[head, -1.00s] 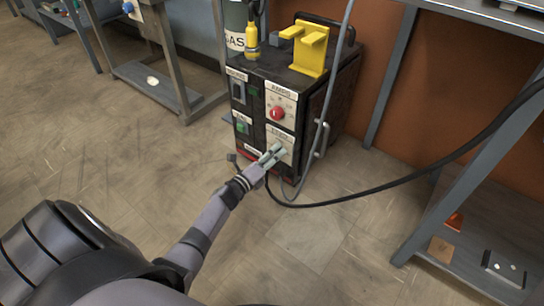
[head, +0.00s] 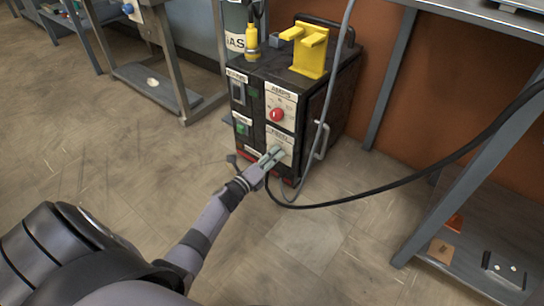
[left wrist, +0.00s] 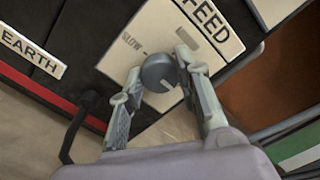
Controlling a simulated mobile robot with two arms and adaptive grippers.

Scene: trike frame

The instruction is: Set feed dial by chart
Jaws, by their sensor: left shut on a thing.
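The black welding machine (head: 318,110) stands on the floor with its control panel facing me. Its lower white plate, labelled FEED (left wrist: 208,22) in the left wrist view, carries a round dark feed dial (left wrist: 160,72). A SLOW mark (left wrist: 132,42) is printed on that plate. My left gripper (head: 275,155) is at this plate, its fingers either side of the dial and shut on it; it also shows in the left wrist view (left wrist: 165,70). In the head view my fingers hide the dial. No chart is in view. My right gripper is not in view.
A red AMPS knob (head: 277,115) sits above the feed plate. A yellow holder (head: 310,50) and yellow bottle (head: 251,42) stand on the machine. A black cable (head: 390,196) and grey hose (head: 325,100) hang close on the right. Open floor lies left.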

